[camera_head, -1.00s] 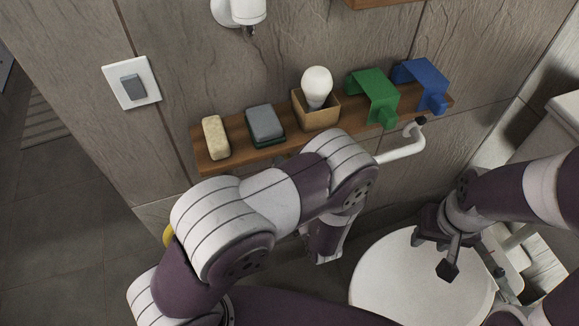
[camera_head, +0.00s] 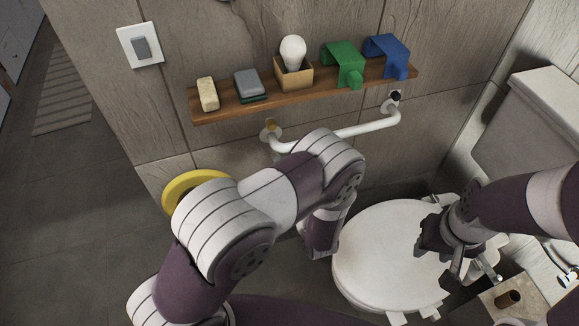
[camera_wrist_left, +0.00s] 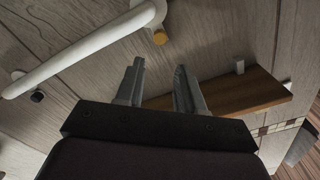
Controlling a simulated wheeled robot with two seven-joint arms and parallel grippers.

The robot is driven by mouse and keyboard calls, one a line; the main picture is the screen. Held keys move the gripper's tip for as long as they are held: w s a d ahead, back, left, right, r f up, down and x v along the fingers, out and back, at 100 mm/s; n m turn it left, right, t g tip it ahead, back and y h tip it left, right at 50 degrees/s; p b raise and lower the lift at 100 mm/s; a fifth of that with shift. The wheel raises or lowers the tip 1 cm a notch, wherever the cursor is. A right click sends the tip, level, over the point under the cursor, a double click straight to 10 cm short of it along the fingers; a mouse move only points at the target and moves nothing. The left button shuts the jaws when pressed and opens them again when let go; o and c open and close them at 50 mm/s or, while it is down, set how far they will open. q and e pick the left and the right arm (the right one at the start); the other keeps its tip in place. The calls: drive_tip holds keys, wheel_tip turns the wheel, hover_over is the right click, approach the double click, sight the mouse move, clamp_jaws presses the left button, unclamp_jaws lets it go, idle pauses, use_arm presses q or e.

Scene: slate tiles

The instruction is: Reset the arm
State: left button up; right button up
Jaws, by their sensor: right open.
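My left arm (camera_head: 240,215) comes in from the lower left and bends down in front of the wall. Its gripper is hidden in the head view. In the left wrist view the left gripper (camera_wrist_left: 157,80) has its two fingers apart with nothing between them. A white rail and a wooden shelf lie beyond the fingers there. My right gripper (camera_head: 455,262) is open and empty, over the right side of the round white toilet lid (camera_head: 385,250); contact with the lid cannot be told.
The wooden shelf (camera_head: 215,115) holds a beige bar (camera_head: 208,94), a grey sponge (camera_head: 249,83), a bulb (camera_head: 292,52) in a box, and green (camera_head: 344,62) and blue (camera_head: 388,54) holders. Below are the white rail (camera_head: 365,128) and a yellow ring (camera_head: 185,184).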

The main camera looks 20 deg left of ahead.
use_arm(q)
drive_tip(key=s+d+f+g+h, duration=0.2)
drive_tip(key=d+f+g+h, duration=0.25)
drive_tip(key=f, duration=0.45)
drive_tip(key=s+d+r+g+h+p, duration=0.3)
drive_tip(key=s+r+g+h+p, duration=0.1)
drive_tip(key=s+g+h, duration=0.25)
drive_tip(key=s+a+r+g+p, duration=0.1)
drive_tip(key=s+a+r+p, duration=0.1)
drive_tip(key=r, duration=0.5)
drive_tip(key=s+a+r+p, duration=0.2)
drive_tip(key=a+r, duration=0.3)
drive_tip(key=r, duration=0.3)
drive_tip(key=s+a+r+g+y+p, duration=0.1)
drive_tip(key=s+a+r+p, duration=0.1)
drive_tip(key=s+a+r, duration=0.2)
wheel_tip(320, 180, up, 4)
drive_tip(key=shift+s+a+f+g, duration=0.15)
drive_tip(key=shift+s+a+g, duration=0.15)
drive_tip(key=shift+s, duration=0.05)
